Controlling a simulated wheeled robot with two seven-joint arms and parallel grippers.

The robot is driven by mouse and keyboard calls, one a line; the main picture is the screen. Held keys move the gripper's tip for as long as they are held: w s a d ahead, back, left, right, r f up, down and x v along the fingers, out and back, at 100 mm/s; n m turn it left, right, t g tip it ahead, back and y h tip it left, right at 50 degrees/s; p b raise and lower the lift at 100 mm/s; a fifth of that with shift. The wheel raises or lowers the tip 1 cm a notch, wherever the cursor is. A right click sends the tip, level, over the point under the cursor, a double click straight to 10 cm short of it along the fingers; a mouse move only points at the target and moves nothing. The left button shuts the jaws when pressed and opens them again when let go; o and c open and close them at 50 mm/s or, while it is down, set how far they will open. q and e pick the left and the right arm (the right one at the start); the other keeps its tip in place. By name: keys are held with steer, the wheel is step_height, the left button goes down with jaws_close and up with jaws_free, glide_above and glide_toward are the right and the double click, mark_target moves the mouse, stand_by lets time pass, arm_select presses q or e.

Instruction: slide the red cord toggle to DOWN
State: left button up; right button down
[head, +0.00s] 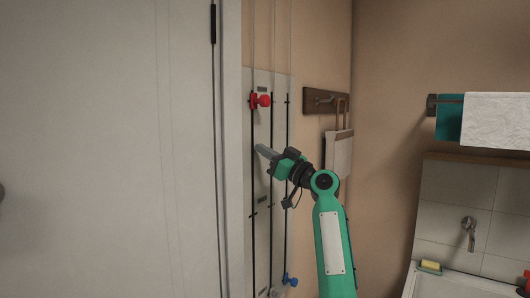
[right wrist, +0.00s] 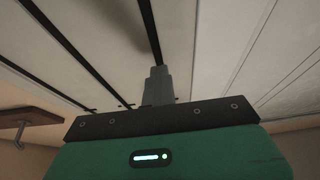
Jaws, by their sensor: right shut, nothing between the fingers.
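The red cord toggle (head: 260,101) sits near the top of the leftmost cord on a pale wall panel (head: 264,150), level with a short black tick mark. A blue toggle (head: 290,281) sits low on the right cord. My right gripper (head: 261,150) is shut and empty. It is in front of the panel, below the red toggle and apart from it. In the right wrist view the shut fingers (right wrist: 157,85) point at a dark cord track, and no toggle shows there. My left gripper is in neither view.
A white door (head: 110,150) stands left of the panel. A towel rail with a white towel (head: 497,120) and a basin (head: 465,284) are farther right.

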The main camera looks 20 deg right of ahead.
stand_by(0.8)
steer(key=c, duration=1.1)
jaws_free()
steer(key=shift+s+d+f+b, duration=0.25)
steer(key=shift+b, duration=0.05)
steer(key=b+v, duration=0.5)
steer(key=v, duration=0.8)
